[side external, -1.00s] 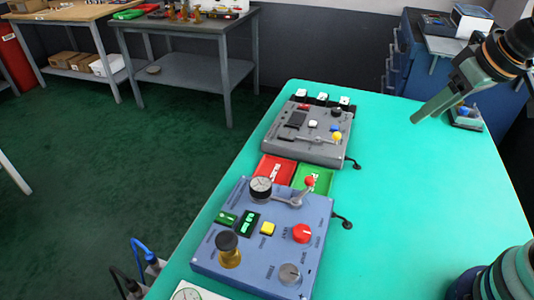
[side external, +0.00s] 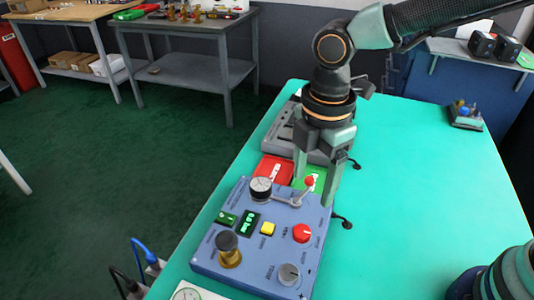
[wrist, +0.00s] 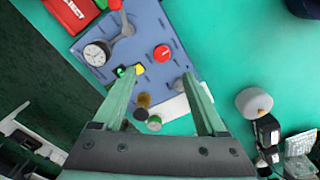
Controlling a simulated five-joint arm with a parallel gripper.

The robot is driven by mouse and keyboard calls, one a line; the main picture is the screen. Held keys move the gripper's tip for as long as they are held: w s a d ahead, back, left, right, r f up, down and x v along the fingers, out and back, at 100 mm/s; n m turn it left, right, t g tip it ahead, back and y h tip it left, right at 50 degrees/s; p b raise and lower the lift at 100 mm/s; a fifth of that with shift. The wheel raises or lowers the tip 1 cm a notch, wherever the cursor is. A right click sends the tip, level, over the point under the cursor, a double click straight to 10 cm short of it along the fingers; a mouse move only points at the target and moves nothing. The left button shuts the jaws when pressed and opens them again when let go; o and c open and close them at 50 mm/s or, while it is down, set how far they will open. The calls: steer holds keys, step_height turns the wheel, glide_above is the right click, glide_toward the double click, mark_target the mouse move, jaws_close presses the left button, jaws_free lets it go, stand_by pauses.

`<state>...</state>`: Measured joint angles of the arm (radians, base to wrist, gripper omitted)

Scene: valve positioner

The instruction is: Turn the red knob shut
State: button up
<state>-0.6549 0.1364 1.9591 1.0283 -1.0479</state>
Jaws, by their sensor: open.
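The red knob (side external: 302,233) sits on the right part of the blue-grey panel (side external: 215,262), with a white pointer mark on its top. It also shows in the wrist view (wrist: 163,53), beyond my fingers. My gripper (side external: 316,192) is open and empty. In the side view its fingers point down over the panel's far end, near the red-tipped lever (side external: 309,182), and appear above and beyond the red knob. I cannot tell the exact height. In the wrist view the two fingers stand apart, with the panel showing between and beyond them.
The panel also carries a dial gauge (side external: 261,187), a yellow button (side external: 267,229), a grey knob (side external: 289,273) and a black-topped brass knob (side external: 228,246).

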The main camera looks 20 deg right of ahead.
mark_target(302, 231)
steer(key=shift+n, duration=0.3)
steer(key=f, duration=0.8)
steer(key=a+f, duration=0.1)
steer(key=f, duration=0.3)
steer(key=shift+s+f, duration=0.15)
steer(key=shift+f, duration=0.2)
jaws_close()
